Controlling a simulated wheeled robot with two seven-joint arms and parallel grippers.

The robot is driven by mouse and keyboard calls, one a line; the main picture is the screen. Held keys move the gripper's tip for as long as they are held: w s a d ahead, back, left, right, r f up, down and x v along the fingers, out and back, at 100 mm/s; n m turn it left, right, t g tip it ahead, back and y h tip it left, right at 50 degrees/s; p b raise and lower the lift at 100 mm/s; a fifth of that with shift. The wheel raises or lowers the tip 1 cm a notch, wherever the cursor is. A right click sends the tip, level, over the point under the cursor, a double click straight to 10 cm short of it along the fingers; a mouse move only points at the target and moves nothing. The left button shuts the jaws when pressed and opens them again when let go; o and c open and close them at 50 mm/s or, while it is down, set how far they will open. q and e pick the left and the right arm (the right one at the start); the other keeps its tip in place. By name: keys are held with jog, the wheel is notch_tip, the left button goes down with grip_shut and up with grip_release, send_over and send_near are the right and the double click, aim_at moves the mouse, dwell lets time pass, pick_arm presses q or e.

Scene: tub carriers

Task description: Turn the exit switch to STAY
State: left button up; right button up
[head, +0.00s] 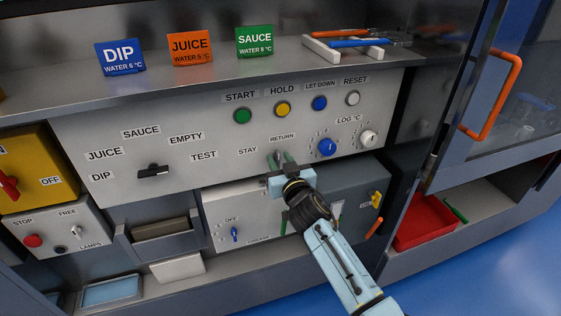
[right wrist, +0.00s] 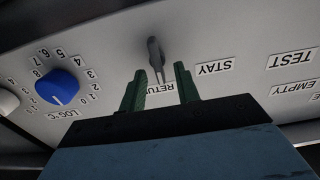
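The exit switch is a small grey lever (head: 275,158) on the sloped panel, just below the RETURN label and right of the STAY label (head: 247,150). In the right wrist view, where the labels appear upside down, the lever (right wrist: 155,54) has its narrow end over the RETURN label (right wrist: 168,88). My right gripper (head: 282,158) is at the switch. Its green fingers are open, one on each side of the lever's narrow end, with a gap visible on both sides. The fingers partly hide the switch in the head view. My left gripper is not in view.
A blue LOG °C dial (head: 327,147) and a pale dial (head: 368,139) sit right of the switch. A black selector knob (head: 154,171) is to the left. Coloured buttons, including a yellow one (head: 283,109), are above. A grey box (head: 345,198) juts out below.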

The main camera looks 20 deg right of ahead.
grip_shut()
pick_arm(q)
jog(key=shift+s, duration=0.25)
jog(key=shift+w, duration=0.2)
pick_arm(e)
jog(key=shift+n, duration=0.4)
jog(key=shift+a+n, duration=0.1)
jog(key=shift+n, duration=0.3)
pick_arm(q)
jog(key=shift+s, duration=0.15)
pick_arm(e)
jog(key=shift+a+f+n, duration=0.1)
jog(key=shift+n, duration=0.8)
jog(key=shift+a+f+n, duration=0.1)
jog(key=shift+n, duration=0.9)
jog(key=shift+s+f+n, duration=0.1)
jog(key=shift+n, duration=0.4)
